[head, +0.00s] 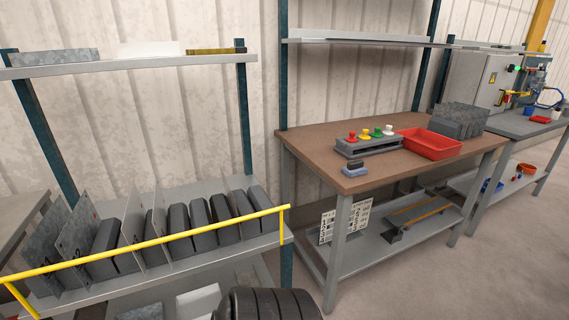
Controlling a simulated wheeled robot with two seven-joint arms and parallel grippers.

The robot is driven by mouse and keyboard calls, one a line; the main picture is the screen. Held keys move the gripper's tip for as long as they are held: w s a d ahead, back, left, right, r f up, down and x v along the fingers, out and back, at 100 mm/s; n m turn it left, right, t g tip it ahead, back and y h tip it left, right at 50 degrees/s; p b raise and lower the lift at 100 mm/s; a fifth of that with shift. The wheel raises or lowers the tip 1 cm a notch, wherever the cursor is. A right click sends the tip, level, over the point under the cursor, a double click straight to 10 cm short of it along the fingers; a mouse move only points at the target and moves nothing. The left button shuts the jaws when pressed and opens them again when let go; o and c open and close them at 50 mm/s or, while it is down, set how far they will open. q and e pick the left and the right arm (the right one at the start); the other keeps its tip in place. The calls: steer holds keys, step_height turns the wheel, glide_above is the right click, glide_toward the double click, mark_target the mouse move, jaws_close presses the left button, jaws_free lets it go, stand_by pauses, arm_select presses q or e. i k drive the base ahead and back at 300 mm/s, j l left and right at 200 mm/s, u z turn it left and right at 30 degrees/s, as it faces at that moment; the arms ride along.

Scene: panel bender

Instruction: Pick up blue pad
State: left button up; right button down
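A small block with a blue lower part and a dark grey top, which looks like the blue pad (355,168), lies near the front-left edge of the brown-topped workbench (380,178). It sits just in front of a grey holder (368,149) with red, yellow, green and white knobs. Nothing covers the pad. Neither of my grippers can be seen in the head view.
A red tray (430,143) and a grey slotted block (458,122) stand to the right on the bench. A shelf with a yellow rail (150,241) and dark blocks stands at left. Grey floor (430,285) is clear in front of the bench.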

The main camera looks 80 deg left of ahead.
mark_target(354, 168)
steer(key=u, duration=2)
steer(key=z, duration=3.7)
steer(key=u, duration=3.65)
